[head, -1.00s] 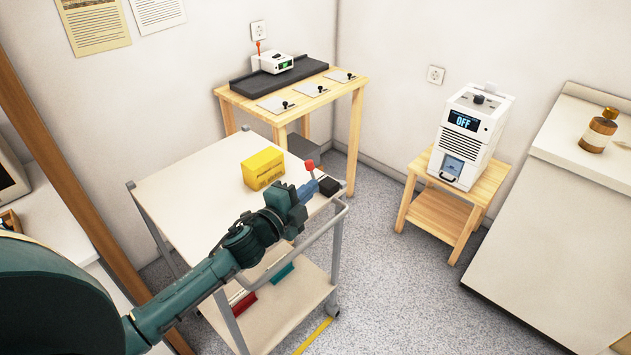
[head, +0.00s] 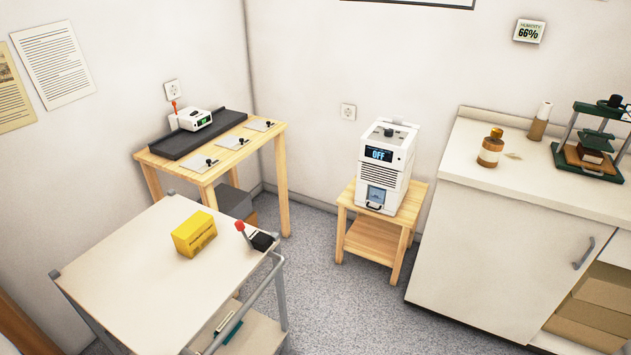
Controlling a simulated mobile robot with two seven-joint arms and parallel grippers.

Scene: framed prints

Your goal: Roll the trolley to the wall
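The trolley (head: 140,270) stands at the lower left in the head view, with a pale top, grey posts and a grey handle rail (head: 245,305) on its near right side. A yellow box (head: 194,234) sits on its top. Beside it is a small black item (head: 262,241) at the right edge, with a red knob (head: 240,226) close by. The lower shelf (head: 255,335) shows partly, with a teal item (head: 228,332) on it. The wall (head: 320,60) runs behind. Neither of my grippers is in view.
A wooden table (head: 265,143) with a dark tray and white device stands between trolley and wall. A wooden stool (head: 372,238) carries a white machine (head: 387,165) marked OFF. A white cabinet (head: 490,250) fills the right. Grey speckled floor (head: 335,295) is clear between trolley and cabinet.

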